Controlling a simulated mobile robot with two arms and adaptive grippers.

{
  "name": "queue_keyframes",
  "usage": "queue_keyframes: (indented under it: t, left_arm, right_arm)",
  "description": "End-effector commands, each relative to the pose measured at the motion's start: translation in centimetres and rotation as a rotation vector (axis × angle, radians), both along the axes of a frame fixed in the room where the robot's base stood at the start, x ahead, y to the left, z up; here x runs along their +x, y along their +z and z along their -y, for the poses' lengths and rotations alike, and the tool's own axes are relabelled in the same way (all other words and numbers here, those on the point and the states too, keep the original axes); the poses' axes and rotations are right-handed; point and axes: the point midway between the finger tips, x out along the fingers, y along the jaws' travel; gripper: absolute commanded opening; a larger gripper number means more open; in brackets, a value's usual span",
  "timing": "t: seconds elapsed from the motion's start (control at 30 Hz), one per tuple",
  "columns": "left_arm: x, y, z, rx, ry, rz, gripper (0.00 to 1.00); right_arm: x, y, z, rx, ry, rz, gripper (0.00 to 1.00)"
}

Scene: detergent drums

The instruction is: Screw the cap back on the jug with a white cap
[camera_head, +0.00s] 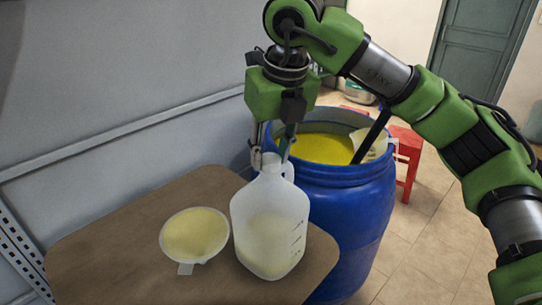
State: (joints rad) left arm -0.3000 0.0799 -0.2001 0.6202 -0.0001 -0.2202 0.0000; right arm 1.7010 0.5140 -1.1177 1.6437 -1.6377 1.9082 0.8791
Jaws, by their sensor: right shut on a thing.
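The jug (270,222) is translucent white with a side handle and graduation marks, and holds a pale yellow content. It stands upright on the brown table near its right end. My right gripper (270,158) points down from above at the jug's mouth. Its fingers are shut on a small whitish thing at the neck, apparently the white cap (271,160). The cap is mostly hidden between the fingers, and I cannot tell how it sits on the neck. My left gripper is not in view.
A round white dish or funnel with a yellowish inside (195,235) lies left of the jug. The brown table (110,240) is otherwise clear. A blue drum (350,205) of yellow liquid stands close behind, with a dark handle leaning in it. A red stool (407,150) is beyond.

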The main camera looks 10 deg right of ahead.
Motion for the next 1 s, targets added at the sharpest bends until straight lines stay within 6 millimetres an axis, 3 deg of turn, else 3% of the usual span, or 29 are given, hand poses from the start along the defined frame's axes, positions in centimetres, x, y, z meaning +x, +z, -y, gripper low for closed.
queue_keyframes:
  t: [0.37,0.73,1.0]
  left_arm:
    - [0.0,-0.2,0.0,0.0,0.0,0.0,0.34]
    - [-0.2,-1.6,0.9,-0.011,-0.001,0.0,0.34]
    - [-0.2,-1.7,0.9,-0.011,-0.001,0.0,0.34]
  right_arm:
    - [-0.2,-0.6,-0.1,-0.005,-0.035,-0.013,0.02]
    - [-0.2,-0.6,-0.2,-0.007,-0.454,-0.011,0.02]
    - [-0.2,-0.6,-0.2,-0.006,-0.515,-0.013,0.02]
